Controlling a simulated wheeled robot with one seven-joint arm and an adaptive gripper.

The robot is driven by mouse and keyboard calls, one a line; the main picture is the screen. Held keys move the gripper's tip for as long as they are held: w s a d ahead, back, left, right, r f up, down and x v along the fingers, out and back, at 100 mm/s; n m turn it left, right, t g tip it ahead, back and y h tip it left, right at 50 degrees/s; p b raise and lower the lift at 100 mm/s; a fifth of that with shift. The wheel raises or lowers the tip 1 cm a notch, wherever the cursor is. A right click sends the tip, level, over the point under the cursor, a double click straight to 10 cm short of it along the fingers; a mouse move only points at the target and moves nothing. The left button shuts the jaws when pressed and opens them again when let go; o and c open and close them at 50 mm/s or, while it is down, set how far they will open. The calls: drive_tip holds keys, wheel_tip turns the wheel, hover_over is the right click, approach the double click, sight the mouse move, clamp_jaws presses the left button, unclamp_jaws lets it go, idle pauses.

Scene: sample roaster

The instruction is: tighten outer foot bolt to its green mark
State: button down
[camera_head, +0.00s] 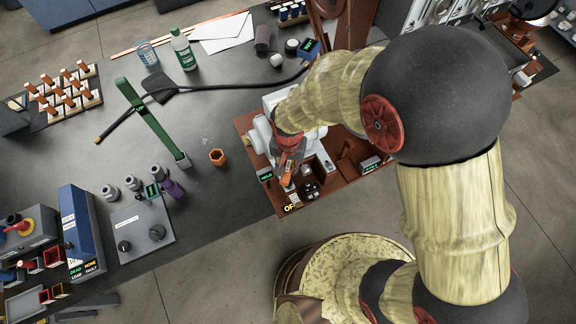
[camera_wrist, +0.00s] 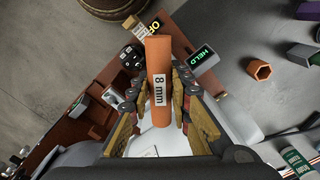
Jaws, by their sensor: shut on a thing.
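My gripper (camera_wrist: 157,105) is shut on an orange cylindrical tool (camera_wrist: 158,75) labelled "8 mm" in the wrist view. The tool points away from the camera between the two fingers. In the head view my gripper (camera_head: 288,158) is over the front part of the brown roaster base (camera_head: 262,196), with the orange tool (camera_head: 287,178) showing below it. I cannot make out the outer foot bolt or its green mark; the tool and fingers may cover them. I cannot tell whether the tool's far end touches anything.
A "HELD" display (camera_wrist: 202,58) and a black round knob (camera_wrist: 132,56) flank the tool. An orange hexagonal ring (camera_head: 217,157) lies on the grey table (camera_head: 215,105). A green upright bar (camera_head: 150,122) and a black cable (camera_head: 215,88) are farther left.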

drive_tip(key=m, duration=0.3)
drive_tip(key=shift+m, duration=0.3)
drive_tip(key=shift+m, duration=0.5)
drive_tip(key=shift+m+p, duration=0.3)
drive_tip(key=shift+m, duration=0.9)
drive_tip(key=shift+m, duration=1.9)
